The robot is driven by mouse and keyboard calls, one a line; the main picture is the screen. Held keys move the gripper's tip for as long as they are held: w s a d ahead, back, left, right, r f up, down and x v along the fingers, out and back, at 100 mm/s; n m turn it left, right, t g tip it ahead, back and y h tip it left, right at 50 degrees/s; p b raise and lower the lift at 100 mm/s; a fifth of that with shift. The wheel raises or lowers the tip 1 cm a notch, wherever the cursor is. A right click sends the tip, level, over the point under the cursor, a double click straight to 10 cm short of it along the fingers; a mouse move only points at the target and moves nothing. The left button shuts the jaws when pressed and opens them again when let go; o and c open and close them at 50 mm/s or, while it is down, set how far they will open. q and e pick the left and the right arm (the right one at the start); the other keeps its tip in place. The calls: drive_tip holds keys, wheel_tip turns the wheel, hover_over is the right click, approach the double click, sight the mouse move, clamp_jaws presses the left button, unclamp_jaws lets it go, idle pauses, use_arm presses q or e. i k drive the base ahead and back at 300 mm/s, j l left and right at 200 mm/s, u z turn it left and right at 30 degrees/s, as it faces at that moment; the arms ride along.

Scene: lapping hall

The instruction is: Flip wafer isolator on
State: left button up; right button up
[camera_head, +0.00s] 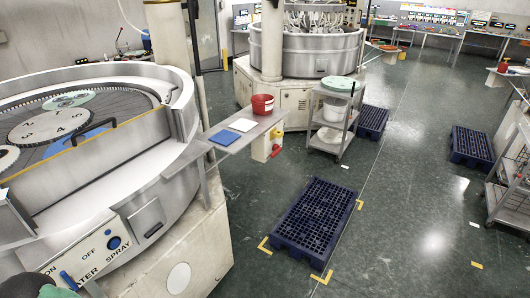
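A pale control panel (88,250) is on the front of the large round lapping machine at the left. Its lettering reads "ON", "OFF" and "...TER SPRAY"; the rest is cut off or covered. I see no label reading "wafer isolator". A round blue knob (114,242) sits at the panel's right, near "OFF". A blue lever-like part (67,280) shows lower left, tilted; which setting it marks I cannot tell. A dark rounded shape at the bottom left corner hides part of the panel. No gripper fingers show.
A shelf with a blue pad (224,137) and a red bucket (263,104) juts out right of the machine. A dark blue pallet (312,222) lies on the floor beyond. A grey trolley (333,122) stands farther back. The floor at the lower right is mostly clear.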

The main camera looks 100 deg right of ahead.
sight(276, 148)
drive_tip(key=z, duration=3.4)
drive_tip(key=i+l+z, duration=0.15)
drive_tip(key=i, duration=0.45)
drive_tip(key=i+l+z, duration=0.1)
drive_tip(key=i, duration=0.55)
drive_tip(key=l, duration=0.1)
